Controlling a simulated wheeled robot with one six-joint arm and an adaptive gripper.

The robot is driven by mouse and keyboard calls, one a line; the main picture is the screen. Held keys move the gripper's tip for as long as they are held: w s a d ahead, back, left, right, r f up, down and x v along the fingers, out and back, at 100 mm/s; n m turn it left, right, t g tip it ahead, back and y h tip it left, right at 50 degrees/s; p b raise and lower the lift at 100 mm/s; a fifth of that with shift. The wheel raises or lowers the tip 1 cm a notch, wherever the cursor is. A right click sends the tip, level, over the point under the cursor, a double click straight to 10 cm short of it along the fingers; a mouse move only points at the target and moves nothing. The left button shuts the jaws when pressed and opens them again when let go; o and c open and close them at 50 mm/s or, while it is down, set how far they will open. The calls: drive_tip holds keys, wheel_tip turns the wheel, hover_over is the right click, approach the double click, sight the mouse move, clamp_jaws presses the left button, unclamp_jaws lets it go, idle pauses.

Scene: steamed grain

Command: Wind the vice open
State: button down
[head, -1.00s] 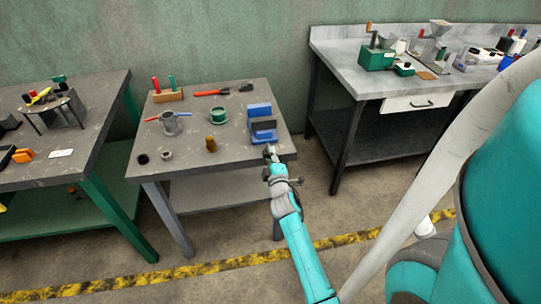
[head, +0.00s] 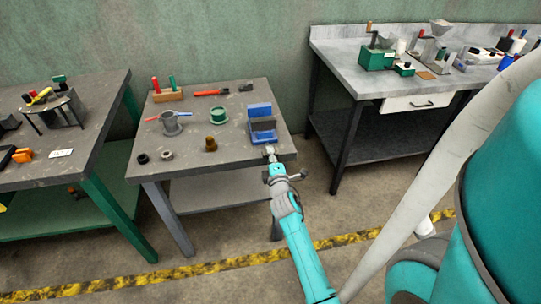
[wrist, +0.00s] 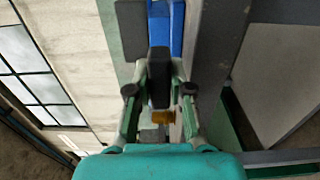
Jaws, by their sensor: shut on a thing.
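The blue vice (head: 261,136) stands at the right front of the small grey table (head: 200,97), with a dark grey jaw face in its middle. My gripper (head: 270,151) is at the vice's front end, at the table's front right edge. In the wrist view my gripper (wrist: 160,82) is shut, with a dark piece between its fingers, and the blue vice (wrist: 166,30) lies just beyond. The piece it holds is at the vice's handle end. The fingers mostly hide the handle, so its angle cannot be told.
A brass-brown part (head: 211,144), a green ring (head: 219,115) and a grey pot (head: 171,124) stand on the table left of the vice. A red-handled tool (head: 209,92) and a wooden block (head: 168,95) lie behind. Another bench (head: 345,72) stands to the right.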

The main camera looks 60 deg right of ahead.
drive_tip(key=shift+f, duration=0.15)
drive_tip(key=c, duration=1.3)
unclamp_jaws()
drive_tip(key=v, duration=1.2)
